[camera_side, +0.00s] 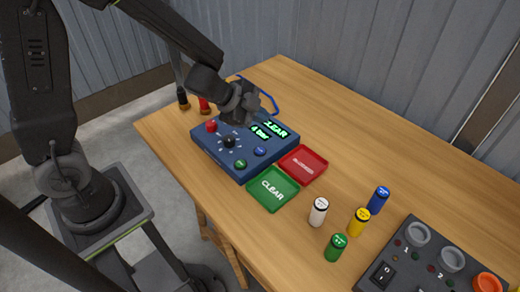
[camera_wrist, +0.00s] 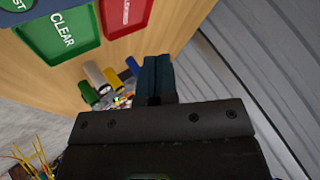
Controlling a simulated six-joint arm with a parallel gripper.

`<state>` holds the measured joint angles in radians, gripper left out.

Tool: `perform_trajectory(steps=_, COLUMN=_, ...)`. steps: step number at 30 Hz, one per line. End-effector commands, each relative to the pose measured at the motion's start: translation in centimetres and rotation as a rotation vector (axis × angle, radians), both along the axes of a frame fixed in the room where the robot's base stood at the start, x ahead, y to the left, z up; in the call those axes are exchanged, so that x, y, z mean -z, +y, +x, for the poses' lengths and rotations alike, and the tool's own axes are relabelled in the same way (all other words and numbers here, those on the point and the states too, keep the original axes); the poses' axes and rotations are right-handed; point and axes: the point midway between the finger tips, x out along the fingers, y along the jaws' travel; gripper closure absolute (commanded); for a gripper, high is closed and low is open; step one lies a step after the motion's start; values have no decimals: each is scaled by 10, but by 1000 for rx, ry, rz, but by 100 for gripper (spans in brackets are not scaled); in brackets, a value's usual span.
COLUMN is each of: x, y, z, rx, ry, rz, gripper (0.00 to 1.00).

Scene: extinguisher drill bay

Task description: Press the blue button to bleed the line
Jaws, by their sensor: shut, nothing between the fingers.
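The blue button (camera_side: 260,151) sits on the top of a dark blue control box (camera_side: 214,156), near its front right corner, in the side view. It is uncovered there, and I cannot make it out in the wrist view. My gripper (camera_side: 246,113) is shut and empty, over the back part of the box, behind the blue button and apart from it. In the wrist view my shut fingers (camera_wrist: 156,75) point away from the camera, with nothing between them.
The box also has a red button (camera_side: 211,126), a black knob (camera_side: 229,142), a green button (camera_side: 240,164) and a lit display (camera_side: 268,130). A green tray (camera_side: 272,188) and red tray (camera_side: 303,163) lie beside it. Several small cylinders (camera_side: 318,212) and a grey panel (camera_side: 410,262) stand farther right.

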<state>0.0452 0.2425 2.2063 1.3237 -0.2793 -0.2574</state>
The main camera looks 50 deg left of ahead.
Motion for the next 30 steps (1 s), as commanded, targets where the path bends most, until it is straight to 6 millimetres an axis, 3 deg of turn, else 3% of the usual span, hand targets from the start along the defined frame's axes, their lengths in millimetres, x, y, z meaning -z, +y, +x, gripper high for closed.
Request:
perform_trajectory(steps=8, x=22, y=1, z=-1, rx=-5, ry=5, rz=-1, gripper=100)
perform_trajectory(steps=21, x=76, y=0, z=0, rx=-2, ry=5, rz=-2, gripper=100)
perform_trajectory(steps=30, x=87, y=1, z=0, rx=-3, ry=-1, rz=1, gripper=100)
